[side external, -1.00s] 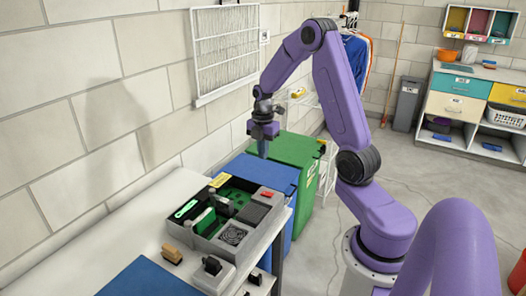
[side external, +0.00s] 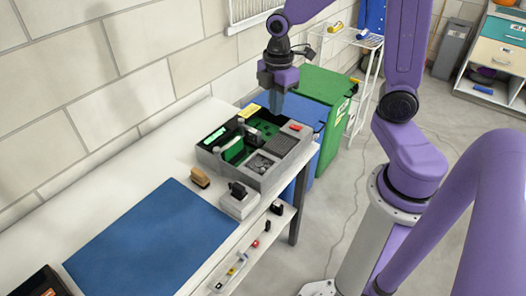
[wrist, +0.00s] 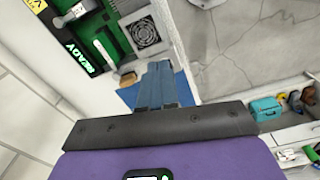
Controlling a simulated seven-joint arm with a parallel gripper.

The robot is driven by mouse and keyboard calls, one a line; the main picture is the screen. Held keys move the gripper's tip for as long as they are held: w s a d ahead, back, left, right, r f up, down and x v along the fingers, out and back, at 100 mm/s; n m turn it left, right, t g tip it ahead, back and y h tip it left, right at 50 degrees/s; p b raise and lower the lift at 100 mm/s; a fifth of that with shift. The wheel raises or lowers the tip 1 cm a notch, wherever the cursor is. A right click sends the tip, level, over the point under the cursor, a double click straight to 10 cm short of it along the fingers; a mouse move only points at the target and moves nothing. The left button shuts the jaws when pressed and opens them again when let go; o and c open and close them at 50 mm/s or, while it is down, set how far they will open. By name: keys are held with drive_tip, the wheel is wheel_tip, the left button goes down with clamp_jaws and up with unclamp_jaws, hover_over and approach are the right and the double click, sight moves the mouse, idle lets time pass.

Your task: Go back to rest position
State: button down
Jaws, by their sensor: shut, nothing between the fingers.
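My purple gripper (side external: 278,112) hangs pointing down in the side external view, with its grey-blue fingers together and nothing between them. It is above the far end of the white table (side external: 120,165), by the grey box (side external: 205,160) with green circuit-board parts, and appears clear of it. In the wrist view the closed fingers (wrist: 163,72) point away from the camera, with the box's green board (wrist: 98,32) and fan grille (wrist: 140,33) beyond them. A lit green "READY" label (wrist: 76,58) shows there. I cannot tell the exact height above the box.
A blue mat (side external: 150,240), a wooden-handled brush (side external: 200,178) and a small grey block with a black top (side external: 238,200) are on the table. Blue (side external: 268,105) and green bins (side external: 325,88) stand behind. A lower shelf (side external: 250,255) holds small items.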

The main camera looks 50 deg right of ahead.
drive_tip(key=s+a+r+m, duration=0.1)
drive_tip(key=s+a, duration=0.2)
drive_tip(key=s, duration=0.6)
drive_tip(key=s+a+r+m, duration=0.1)
drive_tip(key=s+a, duration=0.3)
drive_tip(key=s, duration=0.5)
drive_tip(key=shift+s+r+m, duration=0.2)
drive_tip(key=shift+s+m, duration=0.15)
drive_tip(key=shift+m, duration=0.05)
